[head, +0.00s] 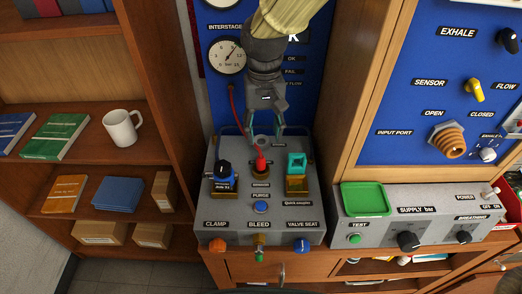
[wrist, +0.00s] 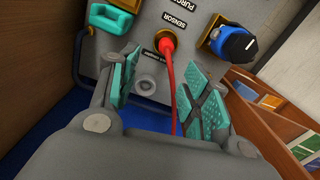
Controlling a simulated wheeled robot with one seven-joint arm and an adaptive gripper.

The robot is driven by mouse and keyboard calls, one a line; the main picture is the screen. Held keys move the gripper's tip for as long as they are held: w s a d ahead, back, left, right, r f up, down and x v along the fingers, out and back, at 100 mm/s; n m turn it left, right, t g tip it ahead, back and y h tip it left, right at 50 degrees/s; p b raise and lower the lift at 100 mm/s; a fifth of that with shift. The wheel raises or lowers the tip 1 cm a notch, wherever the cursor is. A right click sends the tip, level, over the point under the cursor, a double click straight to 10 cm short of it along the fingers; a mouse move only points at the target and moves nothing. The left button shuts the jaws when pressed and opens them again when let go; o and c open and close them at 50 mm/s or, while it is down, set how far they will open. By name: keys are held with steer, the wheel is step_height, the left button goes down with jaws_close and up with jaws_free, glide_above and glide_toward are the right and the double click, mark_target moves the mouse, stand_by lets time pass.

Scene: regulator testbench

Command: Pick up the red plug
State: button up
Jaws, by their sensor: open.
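The red plug (head: 261,163) stands upright in the brass SENSOR port in the middle of the grey testbench panel (head: 222,208). A red hose runs from it up towards the gauge. In the wrist view the red plug (wrist: 166,46) is at the top centre, with its hose running down between the fingers. My gripper (head: 265,131) is open and empty, above and behind the plug in the head view. In the wrist view the teal finger pads of my gripper (wrist: 165,95) lie either side of the hose, short of the plug.
A blue knob (head: 223,172) and a teal handle fitting (head: 296,163) flank the plug closely. A blue button (head: 261,207) is in front. A green tray (head: 365,199) sits on the supply box at right. Wooden shelves with a white mug (head: 121,128) stand at left.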

mark_target(261, 159)
steer(key=f, duration=0.1)
steer(key=f+p, duration=0.1)
steer(key=f, duration=0.3)
steer(key=shift+s+f, duration=0.15)
steer(key=shift+s, duration=0.15)
steer(key=shift+a+f+p, duration=0.1)
steer(key=shift+f+p, duration=0.1)
steer(key=shift+p, duration=0.15)
steer(key=shift+s+a+f+p, duration=0.2)
steer(key=shift+s+f+p, duration=0.35)
steer(key=shift+s, duration=0.1)
steer(key=shift+w+f, duration=0.2)
steer(key=shift+f, duration=0.55)
steer(key=shift+w+f, duration=0.2)
steer(key=shift+f, duration=0.55)
steer(key=shift+s+r, duration=0.15)
steer(key=shift+s, duration=0.1)
steer(key=shift+w, duration=0.2)
steer(key=c, duration=0.8)
steer(key=shift+s, duration=0.15)
jaws_close()
